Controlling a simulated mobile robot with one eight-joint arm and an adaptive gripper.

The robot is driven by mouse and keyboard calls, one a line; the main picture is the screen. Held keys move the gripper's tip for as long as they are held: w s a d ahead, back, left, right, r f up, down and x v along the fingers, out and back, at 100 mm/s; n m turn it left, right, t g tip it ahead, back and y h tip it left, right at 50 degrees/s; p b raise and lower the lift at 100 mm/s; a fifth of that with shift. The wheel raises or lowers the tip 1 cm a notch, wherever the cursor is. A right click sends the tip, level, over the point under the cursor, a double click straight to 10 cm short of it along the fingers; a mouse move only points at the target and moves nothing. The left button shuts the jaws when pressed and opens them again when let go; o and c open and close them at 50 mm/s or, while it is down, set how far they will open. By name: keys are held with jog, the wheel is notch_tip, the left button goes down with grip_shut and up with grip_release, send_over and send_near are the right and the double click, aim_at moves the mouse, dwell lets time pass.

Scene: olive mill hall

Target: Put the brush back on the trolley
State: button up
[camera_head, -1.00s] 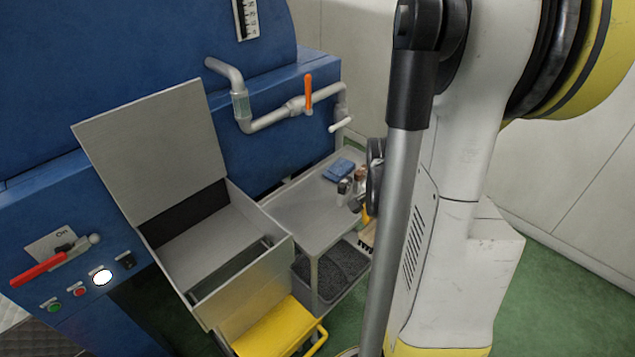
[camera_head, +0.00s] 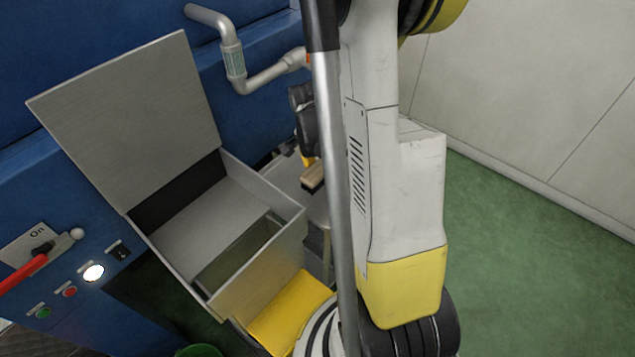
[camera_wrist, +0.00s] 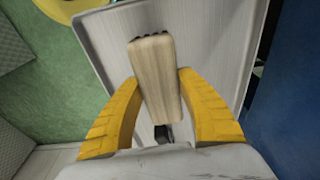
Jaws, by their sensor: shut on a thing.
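My gripper (camera_wrist: 160,110) is shut on the brush (camera_wrist: 154,75), with its yellow fingers on either side of the pale wooden block. Dark bristles just show at the block's far end. In the wrist view the grey trolley top (camera_wrist: 215,30) lies behind the brush; I cannot tell whether they touch. In the head view the brush (camera_head: 313,178) shows beside my arm, in front of the trolley (camera_head: 287,180). My arm hides most of the trolley there. A small dark thing (camera_wrist: 162,133) shows past the near end of the brush in the wrist view.
A grey metal box with a raised lid (camera_head: 130,120) stands left of the trolley, above a yellow step (camera_head: 290,310). The blue machine (camera_head: 60,190) with a red lever (camera_head: 22,272) and pipes (camera_head: 235,65) stands behind. Green floor (camera_head: 540,270) at right is clear.

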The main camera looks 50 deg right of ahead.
jog(key=shift+w+a+f, duration=0.2)
jog(key=shift+w+f, duration=0.2)
jog(key=shift+w, duration=0.05)
jog(key=shift+f+b, duration=1.05)
jog(key=shift+f, duration=0.75)
jog(key=shift+f, duration=0.15)
jog(key=o, duration=1.1)
jog(key=shift+c, duration=0.2)
